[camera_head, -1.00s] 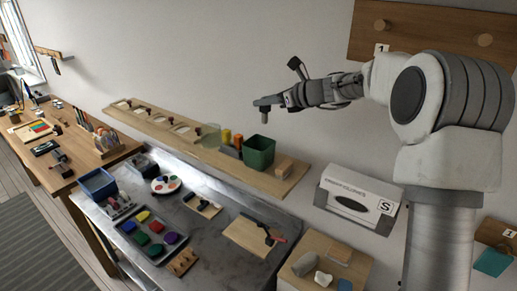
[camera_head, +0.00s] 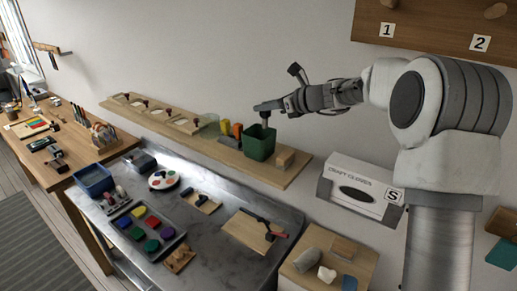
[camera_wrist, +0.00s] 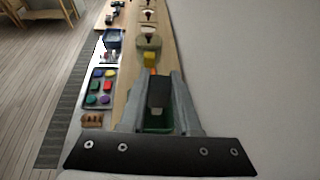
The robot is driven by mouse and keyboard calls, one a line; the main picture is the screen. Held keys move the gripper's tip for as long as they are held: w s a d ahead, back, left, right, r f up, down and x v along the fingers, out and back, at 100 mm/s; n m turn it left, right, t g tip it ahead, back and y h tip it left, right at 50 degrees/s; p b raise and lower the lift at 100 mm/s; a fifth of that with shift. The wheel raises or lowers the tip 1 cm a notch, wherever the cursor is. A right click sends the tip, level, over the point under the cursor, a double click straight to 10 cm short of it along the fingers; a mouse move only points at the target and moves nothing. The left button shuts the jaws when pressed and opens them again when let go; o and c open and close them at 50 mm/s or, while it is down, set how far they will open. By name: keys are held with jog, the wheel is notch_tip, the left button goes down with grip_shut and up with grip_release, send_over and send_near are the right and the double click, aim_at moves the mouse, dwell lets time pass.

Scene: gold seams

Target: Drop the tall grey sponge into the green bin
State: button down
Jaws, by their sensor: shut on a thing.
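The tall grey sponge (camera_head: 265,117) is held upright in my gripper (camera_head: 269,106) in the head view, just above the open top of the green bin (camera_head: 259,146). The bin stands on the wooden wall shelf. In the wrist view the dark grey sponge (camera_wrist: 159,92) sits between the two fingers of my gripper (camera_wrist: 158,86), which is shut on it. The green bin (camera_wrist: 158,122) shows below and behind it, partly hidden by the fingers. The sponge's lower end looks close to the bin's rim; the exact gap is unclear.
Yellow and orange blocks (camera_head: 231,129) and a low dark grey piece (camera_head: 229,142) stand left of the bin. A wooden block (camera_head: 286,158) is to its right. A white craft box (camera_head: 358,190) stands farther right. Below is a metal table (camera_head: 205,238) with paint trays and tools.

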jog(key=c, duration=0.5)
grip_release()
jog(key=shift+c, duration=0.2)
jog(key=b+v, duration=0.2)
jog(key=v, duration=1.5)
jog(key=shift+r, duration=0.25)
jog(key=shift+s, duration=0.25)
